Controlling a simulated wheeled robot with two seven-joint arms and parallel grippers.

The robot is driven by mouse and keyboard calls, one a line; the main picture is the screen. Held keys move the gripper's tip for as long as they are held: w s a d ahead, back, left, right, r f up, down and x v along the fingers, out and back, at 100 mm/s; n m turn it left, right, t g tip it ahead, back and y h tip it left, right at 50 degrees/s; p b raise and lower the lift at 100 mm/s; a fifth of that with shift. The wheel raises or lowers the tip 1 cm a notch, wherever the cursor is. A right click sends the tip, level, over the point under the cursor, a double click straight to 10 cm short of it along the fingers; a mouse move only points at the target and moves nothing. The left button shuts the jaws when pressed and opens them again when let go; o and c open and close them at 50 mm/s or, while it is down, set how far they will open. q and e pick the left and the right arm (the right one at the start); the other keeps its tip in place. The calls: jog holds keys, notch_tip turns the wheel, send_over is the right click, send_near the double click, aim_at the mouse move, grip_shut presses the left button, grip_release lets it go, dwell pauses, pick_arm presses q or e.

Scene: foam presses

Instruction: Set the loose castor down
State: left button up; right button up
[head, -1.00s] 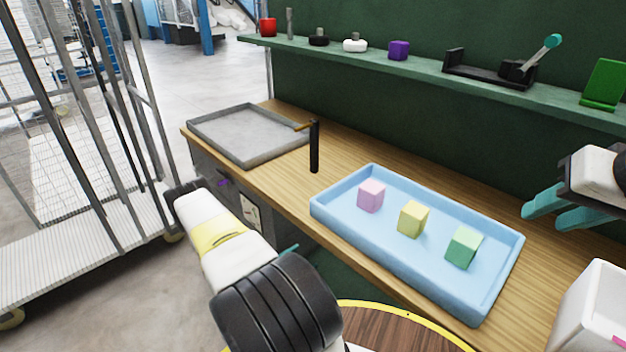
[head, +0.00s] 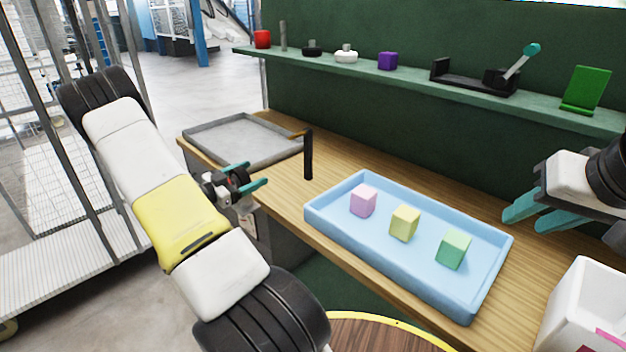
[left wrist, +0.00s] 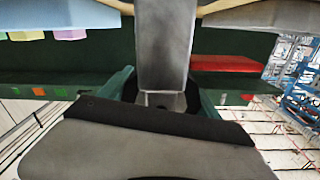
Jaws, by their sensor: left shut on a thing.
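My left gripper (head: 253,176) is shut on the loose castor (head: 240,179), a small dark wheel-like thing between the teal fingers. In the head view it is over the bench's left front edge, in front of the grey tray (head: 205,126). In the left wrist view, a dark part shows between the teal fingers (left wrist: 165,100); its shape is mostly hidden. My right gripper (head: 526,222) is open and empty at the right, above the bench beyond the blue tray.
A blue tray (head: 335,222) holds pink, yellow and green cubes. A black post (head: 308,155) with a brass-coloured lever stands beside the grey tray. A white bin (head: 575,300) is at the lower right. A shelf (head: 405,75) holds small items. A wire cage trolley (head: 60,240) stands left.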

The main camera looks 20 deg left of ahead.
pick_arm(q)
jog(key=x, duration=1.1)
jog(key=r+x, duration=0.1)
jog(key=x, duration=0.5)
jog(key=shift+w+r, duration=0.1)
jog(key=shift+w, duration=0.05)
jog(key=shift+w+d+f, duration=0.1)
jog(key=shift+w+f, duration=0.1)
jog(key=shift+f, duration=0.7)
jog(key=shift+w+d+f, duration=0.1)
jog(key=shift+w+f, duration=0.15)
jog(key=shift+f, duration=0.65)
jog(key=shift+f, duration=0.1)
jog(key=o, duration=1.9)
